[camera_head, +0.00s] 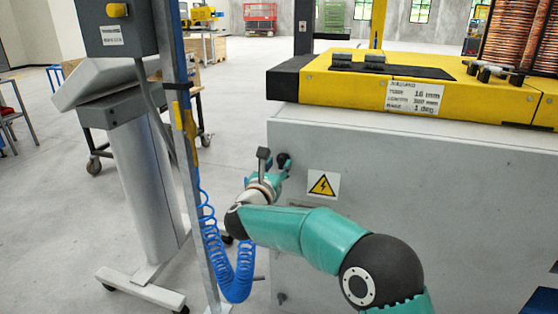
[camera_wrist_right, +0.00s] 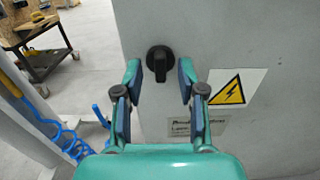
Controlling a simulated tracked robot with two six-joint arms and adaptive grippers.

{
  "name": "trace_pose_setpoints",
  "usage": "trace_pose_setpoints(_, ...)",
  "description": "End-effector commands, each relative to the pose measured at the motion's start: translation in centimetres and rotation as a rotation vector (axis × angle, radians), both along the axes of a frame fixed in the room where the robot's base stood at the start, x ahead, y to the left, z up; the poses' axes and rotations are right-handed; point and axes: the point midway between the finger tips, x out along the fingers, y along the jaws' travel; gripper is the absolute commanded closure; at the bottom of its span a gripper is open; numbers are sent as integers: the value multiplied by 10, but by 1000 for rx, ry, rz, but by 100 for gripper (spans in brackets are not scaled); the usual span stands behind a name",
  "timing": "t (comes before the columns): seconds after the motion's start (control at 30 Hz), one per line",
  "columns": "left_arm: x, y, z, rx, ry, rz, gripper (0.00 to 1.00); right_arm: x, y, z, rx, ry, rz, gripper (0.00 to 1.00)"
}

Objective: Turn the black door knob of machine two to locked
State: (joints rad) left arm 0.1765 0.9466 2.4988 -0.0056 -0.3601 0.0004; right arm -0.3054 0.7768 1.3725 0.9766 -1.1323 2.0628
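The black door knob (camera_wrist_right: 159,60) is on the grey cabinet front (camera_head: 450,190) of the machine with the yellow top. Its grip looks roughly upright in the right wrist view. In the head view the knob (camera_head: 283,159) is small and partly covered by my gripper. My right gripper (camera_wrist_right: 160,70) is open, with one fingertip on each side of the knob and a gap visible on both sides. I cannot tell how deep the knob sits between the fingertips. My left gripper is not in view.
A yellow warning sign (camera_head: 323,185) is right of the knob. A grey stand (camera_head: 145,180) with a post and a coiled blue hose (camera_head: 237,275) is close on the left. A wheeled cart (camera_head: 95,150) stands behind it. Open floor lies farther back.

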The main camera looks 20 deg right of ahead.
Motion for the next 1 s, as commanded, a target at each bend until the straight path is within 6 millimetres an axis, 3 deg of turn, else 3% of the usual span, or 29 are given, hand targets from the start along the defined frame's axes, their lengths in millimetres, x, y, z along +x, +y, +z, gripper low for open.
trace_pose_setpoints(0.2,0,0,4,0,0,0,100,15,-10,0,1,1,0,60)
trace_pose_setpoints(0.5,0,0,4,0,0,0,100,16,-11,-1,1,1,1,60)
trace_pose_setpoints(0.77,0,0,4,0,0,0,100,16,-11,0,0,0,0,100)
trace_pose_setpoints(1.0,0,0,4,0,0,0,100,16,-11,0,-2,2,0,100)
